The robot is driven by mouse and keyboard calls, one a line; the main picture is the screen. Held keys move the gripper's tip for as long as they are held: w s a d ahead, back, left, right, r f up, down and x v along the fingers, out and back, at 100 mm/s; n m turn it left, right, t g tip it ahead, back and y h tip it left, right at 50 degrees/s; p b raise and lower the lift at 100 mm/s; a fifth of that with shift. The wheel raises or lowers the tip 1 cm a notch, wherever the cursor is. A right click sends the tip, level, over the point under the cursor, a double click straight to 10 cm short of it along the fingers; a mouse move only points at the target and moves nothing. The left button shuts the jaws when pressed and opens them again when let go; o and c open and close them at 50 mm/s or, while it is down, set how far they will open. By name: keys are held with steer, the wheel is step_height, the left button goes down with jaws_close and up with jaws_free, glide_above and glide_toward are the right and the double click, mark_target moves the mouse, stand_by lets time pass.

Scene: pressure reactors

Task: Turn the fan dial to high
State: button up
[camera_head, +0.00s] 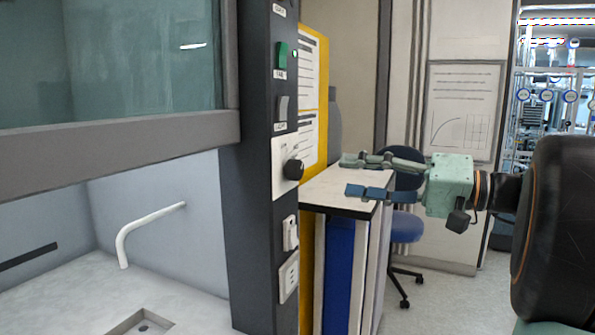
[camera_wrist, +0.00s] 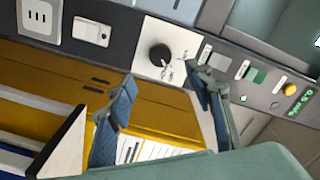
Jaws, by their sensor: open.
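The fan dial (camera_head: 293,169) is a round black knob on a white plate (camera_head: 281,160), fixed to the dark upright panel of the fume hood. In the wrist view the dial (camera_wrist: 160,55) lies between my two fingertips in the picture, with small unreadable marks on the plate beside it. Its pointer setting is too small to tell. My gripper (camera_head: 349,175) is open and empty, reaching left toward the panel at about the dial's height. In the head view a gap remains between the fingertips and the knob. My gripper also shows in the wrist view (camera_wrist: 160,76).
A green switch (camera_head: 281,55) and a grey switch (camera_head: 282,108) sit above the dial, with sockets (camera_head: 289,277) below. A white-topped cabinet (camera_head: 345,190) stands just under my gripper. The hood's raised sash (camera_head: 120,140) is at left. A blue chair (camera_head: 406,227) stands behind.

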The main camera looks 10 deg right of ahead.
mark_target(300, 170)
steer(key=x, duration=1)
steer(key=shift+w+a, duration=0.15)
steer(key=shift+a, duration=0.1)
steer(key=c, duration=1.2)
